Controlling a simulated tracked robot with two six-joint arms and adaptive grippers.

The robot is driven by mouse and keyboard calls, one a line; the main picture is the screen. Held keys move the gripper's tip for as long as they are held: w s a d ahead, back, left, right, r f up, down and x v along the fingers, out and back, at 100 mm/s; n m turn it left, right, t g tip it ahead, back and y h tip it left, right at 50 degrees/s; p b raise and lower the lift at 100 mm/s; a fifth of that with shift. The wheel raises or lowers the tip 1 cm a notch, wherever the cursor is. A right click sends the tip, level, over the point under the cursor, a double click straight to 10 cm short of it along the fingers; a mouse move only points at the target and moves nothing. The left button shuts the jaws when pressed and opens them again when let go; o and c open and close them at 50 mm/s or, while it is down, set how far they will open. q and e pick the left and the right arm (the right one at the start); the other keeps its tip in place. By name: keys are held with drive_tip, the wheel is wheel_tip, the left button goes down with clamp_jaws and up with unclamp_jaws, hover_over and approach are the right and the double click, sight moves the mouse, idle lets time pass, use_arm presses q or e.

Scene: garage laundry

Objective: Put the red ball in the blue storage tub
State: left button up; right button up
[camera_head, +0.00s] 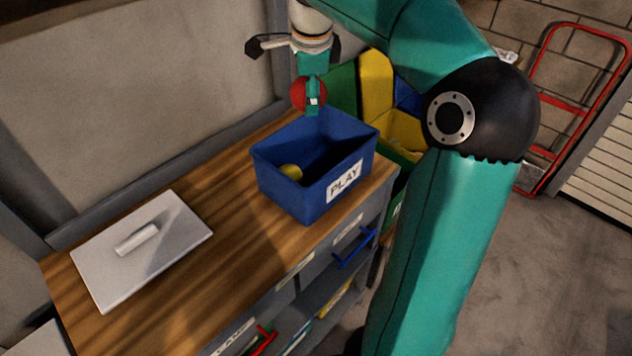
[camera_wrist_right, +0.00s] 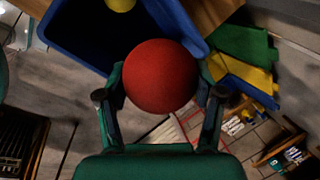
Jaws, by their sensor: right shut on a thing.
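The red ball (camera_head: 299,92) is held in my right gripper (camera_head: 312,98), whose fingers are shut on either side of it. In the right wrist view the red ball (camera_wrist_right: 160,76) fills the space between the fingers. The blue storage tub (camera_head: 284,194), labelled PLAY, stands upright and open on the wooden top. The ball appears at the tub's far rim in the head view, raised above it. In the right wrist view the ball overlaps the edge of the tub (camera_wrist_right: 70,42). A yellow ball (camera_head: 291,171) lies inside the tub. My left gripper is out of view.
The wooden worktop (camera_head: 235,265) is clear between the tub and a white flat panel with a handle (camera_head: 180,222). Green, yellow and blue bins (camera_head: 376,85) stand behind the tub. A red hand truck (camera_head: 548,100) leans at the far right. A wall runs along the left.

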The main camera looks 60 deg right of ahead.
drive_tip(key=shift+s+d+f, duration=0.2)
drive_tip(key=shift+s+d, duration=0.2)
drive_tip(key=shift+s, duration=0.05)
drive_tip(key=shift+s+d+f, duration=0.15)
drive_tip(key=shift+f, duration=0.15)
drive_tip(key=b, duration=0.1)
hover_over(316, 176)
drive_tip(key=a, duration=0.1)
drive_tip(key=f, duration=1.4)
drive_tip(key=shift+s+f, duration=0.25)
drive_tip(key=shift+s, duration=0.15)
drive_tip(key=shift+f, duration=2.6)
drive_tip(key=o, duration=1.2)
drive_tip(key=shift+c, duration=0.2)
